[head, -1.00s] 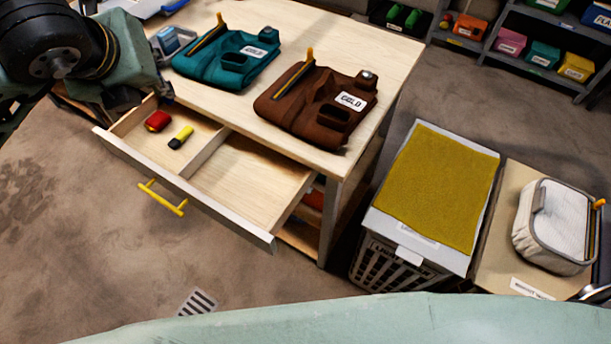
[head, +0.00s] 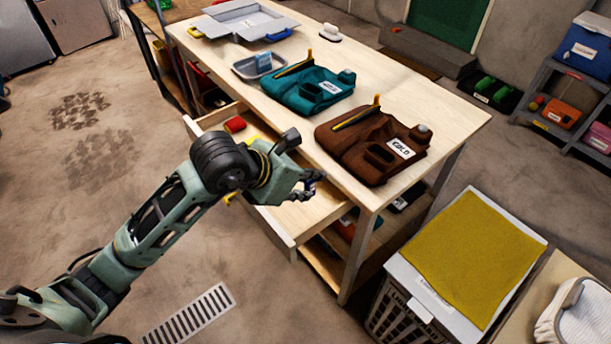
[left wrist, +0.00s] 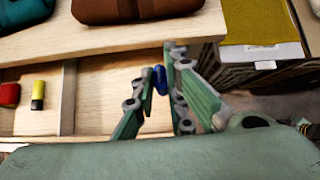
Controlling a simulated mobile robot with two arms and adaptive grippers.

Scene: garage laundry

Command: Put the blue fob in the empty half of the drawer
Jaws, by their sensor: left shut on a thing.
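My left gripper (head: 308,186) is shut on the blue fob (left wrist: 160,79), which shows between the fingertips in the left wrist view. In the head view the fob is hard to make out. The gripper is above the right half of the open drawer (head: 283,240), close to the table's front edge. In the left wrist view this drawer half (left wrist: 100,90) looks bare. The other half, left of the divider (left wrist: 68,97), holds a red item (left wrist: 9,95) and a yellow-and-black item (left wrist: 38,95). My right gripper is not in view.
A brown pouch (head: 365,150) and a teal pouch (head: 305,92) lie on the wooden table (head: 440,100) above the drawer. A small tray (head: 258,66) stands behind them. A hamper with a yellow cloth (head: 475,255) stands right of the table.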

